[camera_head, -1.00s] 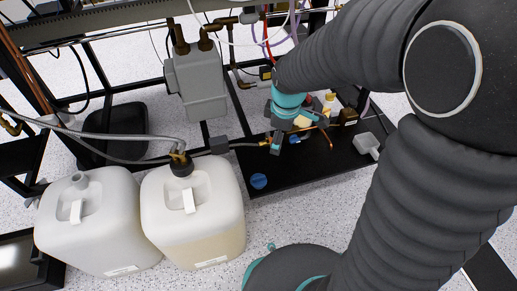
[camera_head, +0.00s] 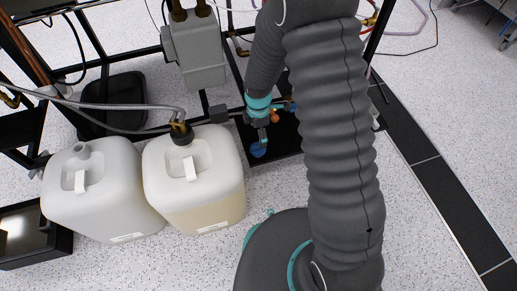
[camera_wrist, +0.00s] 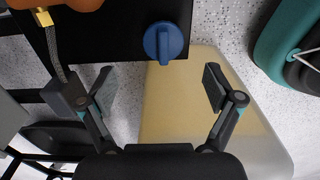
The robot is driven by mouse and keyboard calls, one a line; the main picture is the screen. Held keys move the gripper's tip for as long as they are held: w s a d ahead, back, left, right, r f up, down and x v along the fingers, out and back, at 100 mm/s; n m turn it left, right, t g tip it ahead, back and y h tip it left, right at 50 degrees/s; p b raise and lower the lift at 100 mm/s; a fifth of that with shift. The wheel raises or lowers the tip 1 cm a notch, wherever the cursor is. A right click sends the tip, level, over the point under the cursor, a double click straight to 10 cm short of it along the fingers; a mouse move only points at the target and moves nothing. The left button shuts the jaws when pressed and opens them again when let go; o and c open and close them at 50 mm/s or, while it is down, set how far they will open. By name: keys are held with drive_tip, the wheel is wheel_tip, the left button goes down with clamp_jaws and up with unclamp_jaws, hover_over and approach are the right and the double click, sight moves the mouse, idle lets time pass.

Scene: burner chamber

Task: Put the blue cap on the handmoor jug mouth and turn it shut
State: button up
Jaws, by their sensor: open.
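The blue cap (camera_head: 258,150) lies on the front edge of a black shelf, and in the wrist view the cap (camera_wrist: 164,43) shows its raised grip bar. My gripper (camera_wrist: 160,82) is open and empty, with the cap ahead of its fingertips and apart from them. In the head view my gripper (camera_head: 259,130) is just behind the cap, partly overlapping it. The left white jug (camera_head: 105,210) has an open, uncapped mouth (camera_head: 81,150). The right jug (camera_head: 200,205) holds yellowish liquid and has a black fitting with hoses (camera_head: 181,133). I cannot read a name on either jug.
A grey box-shaped device (camera_head: 196,55) hangs on the black frame behind the jugs. Grey hoses (camera_head: 110,106) run across to the right jug. The black shelf (camera_head: 285,142) is largely hidden by my arm.

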sight(257, 145)
wheel_tip(257, 145, down, 2)
drive_tip(key=shift+f, duration=0.1)
drive_tip(key=shift+s+a+f+b, duration=0.15)
drive_tip(key=shift+f+b, duration=0.1)
drive_tip(key=shift+f, duration=1.05)
drive_tip(key=shift+s+a+f+b, duration=0.15)
drive_tip(key=shift+f+b, duration=0.1)
drive_tip(key=shift+f, duration=1.05)
drive_tip(key=c, duration=1.2)
drive_tip(key=shift+r, duration=0.15)
drive_tip(key=shift+r, duration=0.55)
wheel_tip(257, 145, up, 3)
drive_tip(key=shift+f+p, duration=0.15)
drive_tip(key=shift+p, duration=0.25)
drive_tip(key=s+d+r, duration=0.1)
drive_tip(key=d+r, duration=0.1)
drive_tip(key=d, duration=0.1)
drive_tip(key=s+d+r, duration=0.2)
drive_tip(key=d, duration=0.2)
drive_tip(key=s+d+r+p, duration=0.1)
drive_tip(key=s+d+r, duration=0.1)
drive_tip(key=d+r, duration=0.1)
drive_tip(key=shift+d, duration=0.3)
